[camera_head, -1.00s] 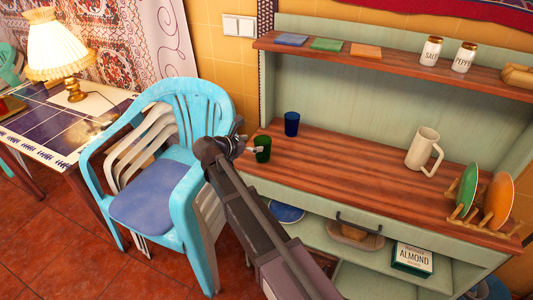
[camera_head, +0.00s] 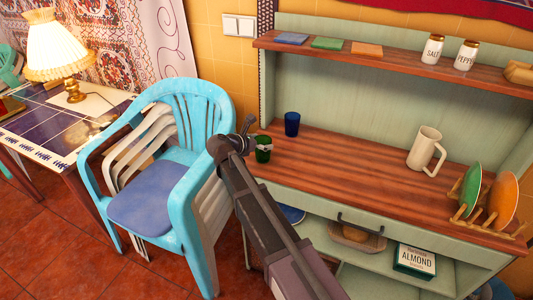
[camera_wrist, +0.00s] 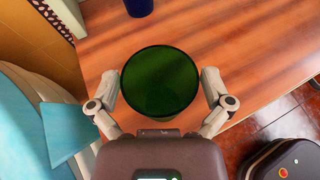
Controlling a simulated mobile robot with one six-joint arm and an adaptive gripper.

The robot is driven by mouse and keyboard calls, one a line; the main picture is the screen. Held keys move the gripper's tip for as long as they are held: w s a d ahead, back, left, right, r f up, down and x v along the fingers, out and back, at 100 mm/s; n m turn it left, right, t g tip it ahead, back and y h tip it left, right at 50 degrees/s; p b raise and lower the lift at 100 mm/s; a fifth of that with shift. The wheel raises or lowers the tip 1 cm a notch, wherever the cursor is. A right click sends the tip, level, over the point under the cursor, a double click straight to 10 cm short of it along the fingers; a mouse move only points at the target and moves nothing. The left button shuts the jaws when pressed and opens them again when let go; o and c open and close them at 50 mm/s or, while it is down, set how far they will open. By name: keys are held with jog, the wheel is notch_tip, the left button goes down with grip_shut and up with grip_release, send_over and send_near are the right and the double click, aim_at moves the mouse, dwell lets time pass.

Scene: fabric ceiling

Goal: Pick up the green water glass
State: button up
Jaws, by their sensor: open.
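The green water glass (camera_head: 263,151) stands upright near the left end of the wooden counter of the cabinet. In the wrist view the green glass (camera_wrist: 160,82) is seen from above, and its round mouth fills the space between the fingers. My gripper (camera_wrist: 162,95) is open, with one finger on each side of the glass; I cannot tell whether they touch it. In the head view my gripper (camera_head: 262,147) is at the glass, and a finger crosses in front of it.
A blue glass (camera_head: 292,123) stands just behind the green one; it also shows in the wrist view (camera_wrist: 139,7). A white mug (camera_head: 424,148) and a plate rack (camera_head: 489,228) stand to the right. The counter middle is clear.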

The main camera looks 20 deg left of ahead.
jog(key=c, duration=1)
jog(key=shift+o, duration=0.2)
jog(key=shift+r, duration=0.2)
jog(key=s+a+r+p, duration=0.2)
jog(key=s, duration=0.5)
jog(key=s+a+r+p, duration=0.2)
jog(key=s+p, duration=0.1)
jog(key=s, duration=0.5)
jog(key=shift+s+r, duration=0.25)
jog(key=shift+r, duration=0.05)
